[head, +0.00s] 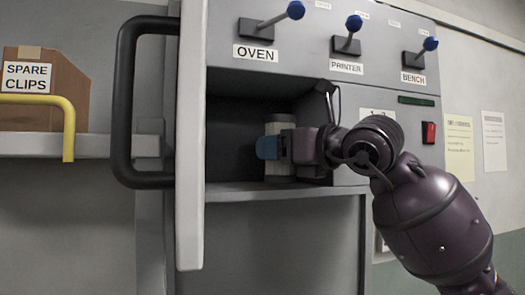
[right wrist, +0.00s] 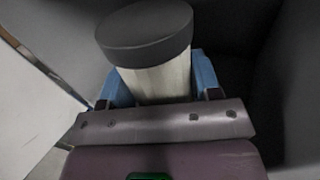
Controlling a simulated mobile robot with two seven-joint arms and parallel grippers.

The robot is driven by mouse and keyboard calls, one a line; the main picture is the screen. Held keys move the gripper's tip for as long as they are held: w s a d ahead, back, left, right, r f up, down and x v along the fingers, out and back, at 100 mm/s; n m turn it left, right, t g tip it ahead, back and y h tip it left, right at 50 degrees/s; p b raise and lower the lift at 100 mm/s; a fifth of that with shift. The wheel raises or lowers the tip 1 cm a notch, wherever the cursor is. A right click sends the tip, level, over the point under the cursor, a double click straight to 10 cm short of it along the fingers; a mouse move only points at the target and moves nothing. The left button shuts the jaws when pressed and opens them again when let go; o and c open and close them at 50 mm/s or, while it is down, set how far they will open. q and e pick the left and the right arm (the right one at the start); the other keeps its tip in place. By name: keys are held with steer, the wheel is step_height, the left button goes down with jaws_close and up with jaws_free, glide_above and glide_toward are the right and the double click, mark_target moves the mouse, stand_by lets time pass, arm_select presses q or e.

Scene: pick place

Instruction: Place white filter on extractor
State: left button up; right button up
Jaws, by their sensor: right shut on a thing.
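The white filter (right wrist: 158,82) is a pale cylinder with a dark grey round cap, seen close up in the right wrist view. In the head view, part of the filter (head: 280,172) shows inside the open compartment of the grey cabinet, near its right side. My right gripper (head: 267,148) reaches into this compartment from the right. Its blue fingers (right wrist: 160,90) are shut on the filter, one on each side. The gripper hides much of the filter in the head view, and I cannot tell whether its base touches the shelf. No part is clearly recognisable as the extractor. My left gripper is not in view.
The open cabinet door (head: 190,140) with a black handle (head: 124,100) stands left of the compartment. Lever switches labelled oven, printer and bench (head: 413,60) are above. A spare clips box (head: 45,95) sits on a shelf at left. The compartment's left part is empty.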

steer(key=p+x, duration=0.1)
steer(key=x, duration=0.3)
steer(key=shift+w+a, duration=0.15)
steer(key=shift+a, duration=0.05)
steer(key=shift+f+p, duration=0.25)
steer(key=shift+p, duration=0.05)
steer(key=shift+d, duration=0.2)
steer(key=shift+a+f, duration=0.1)
steer(key=shift+f, duration=0.1)
steer(key=o, duration=0.5)
steer(key=shift+f+b, duration=0.1)
steer(key=shift+b, duration=0.25)
steer(key=o, duration=0.5)
steer(key=shift+c, duration=0.2)
steer(key=shift+r, duration=0.2)
